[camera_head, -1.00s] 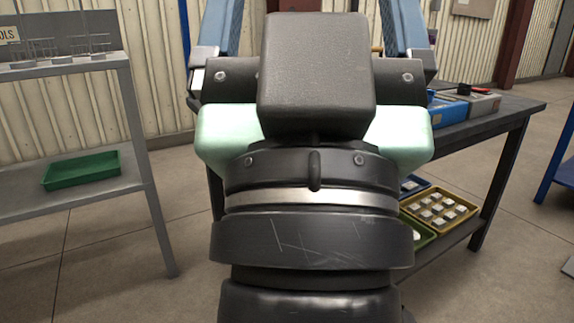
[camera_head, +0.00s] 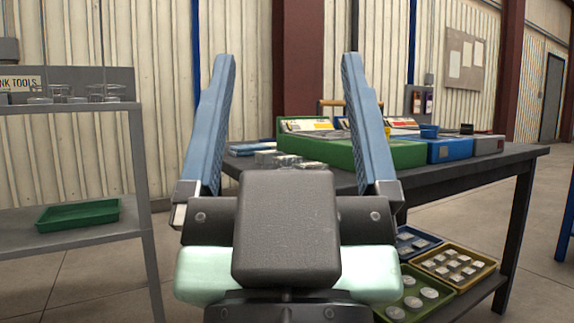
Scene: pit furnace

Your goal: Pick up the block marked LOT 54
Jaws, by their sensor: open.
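My gripper (camera_head: 287,75) is in the middle of the head view, its two blue fingers pointing up and spread wide apart. It is open and nothing is between the fingers. Beyond it, a dark table (camera_head: 470,170) carries several small grey metal pieces (camera_head: 285,160) near its left end, partly hidden by my gripper. No LOT 54 marking can be read on anything in view. I cannot tell whether the block is among these pieces.
A green case (camera_head: 405,153) and a blue case (camera_head: 450,149) stand on the table. Below are a yellow tray (camera_head: 487,277) of small blocks and a green tray (camera_head: 441,303) of round pieces. A grey shelf (camera_head: 75,243) at left holds an empty-looking green tray (camera_head: 78,215).

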